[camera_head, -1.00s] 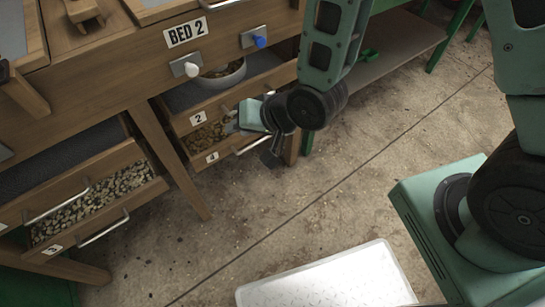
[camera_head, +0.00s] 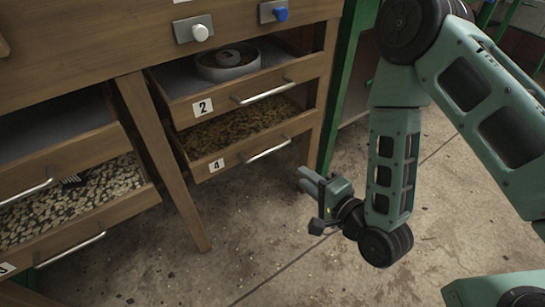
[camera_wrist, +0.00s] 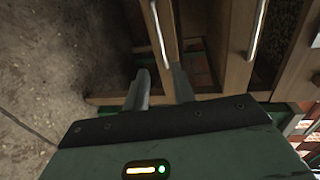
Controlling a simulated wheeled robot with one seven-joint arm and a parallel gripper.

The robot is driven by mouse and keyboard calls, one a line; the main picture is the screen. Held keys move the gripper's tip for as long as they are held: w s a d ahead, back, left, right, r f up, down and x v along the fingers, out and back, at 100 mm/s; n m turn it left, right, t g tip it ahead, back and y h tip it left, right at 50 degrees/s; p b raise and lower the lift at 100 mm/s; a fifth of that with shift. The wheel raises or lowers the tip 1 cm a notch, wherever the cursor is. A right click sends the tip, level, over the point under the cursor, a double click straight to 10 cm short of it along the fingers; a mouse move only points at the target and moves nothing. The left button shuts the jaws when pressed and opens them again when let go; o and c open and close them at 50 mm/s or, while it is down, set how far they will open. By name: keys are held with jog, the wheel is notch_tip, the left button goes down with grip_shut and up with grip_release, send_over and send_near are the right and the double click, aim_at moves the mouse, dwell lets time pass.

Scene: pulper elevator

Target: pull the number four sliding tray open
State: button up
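The number four tray (camera_head: 240,157) is the lower wooden tray in the right-hand bay, labelled 4 and holding brownish beans. Its front sits below the front of the number two tray (camera_head: 235,97), about in line with it. Its silver handle (camera_head: 268,150) is bare. My gripper (camera_head: 303,180) is low and to the right of that handle, apart from it, with its fingers toward the cabinet. In the wrist view the two fingers (camera_wrist: 160,70) stand apart with nothing between them. A silver handle (camera_wrist: 159,30) lies just beyond the fingertips, seemingly the number four one.
The number two tray holds a round bowl (camera_head: 228,62) and has its own handle (camera_head: 264,93). A wooden leg (camera_head: 163,160) divides the bays. A green post (camera_head: 345,85) stands right of the trays. The floor in front is clear.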

aim_at(270, 150)
jog(key=b+x, duration=1.3)
jog(key=x, duration=0.2)
jog(key=shift+w+a, duration=0.2)
jog(key=shift+a, duration=0.05)
grip_shut()
